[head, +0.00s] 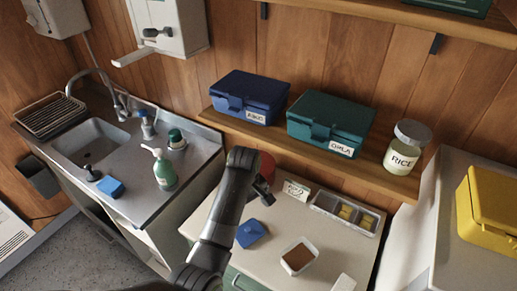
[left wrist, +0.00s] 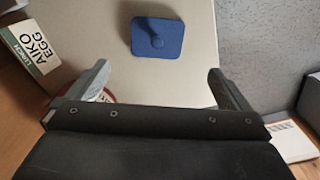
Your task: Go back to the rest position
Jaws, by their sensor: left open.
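My left gripper (head: 266,196) is raised over the white cabinet top (head: 222,200), its arm rising from the bottom of the head view. In the left wrist view its two fingers are wide apart with nothing between them (left wrist: 158,70). A square blue lid with a round knob (left wrist: 157,36) lies on the cabinet top beyond the fingertips; it also shows in the head view (head: 250,233). A red round thing (head: 267,167) stands behind the gripper, partly hidden by it. My right gripper is not in view.
On the cabinet top are an open square tub with brown contents (head: 298,258), a divided tray (head: 344,213) and a lettered card (head: 296,190). A shelf behind holds a blue box (head: 249,97), a teal box (head: 330,123) and a rice jar (head: 404,147). A sink (head: 90,141) is at left.

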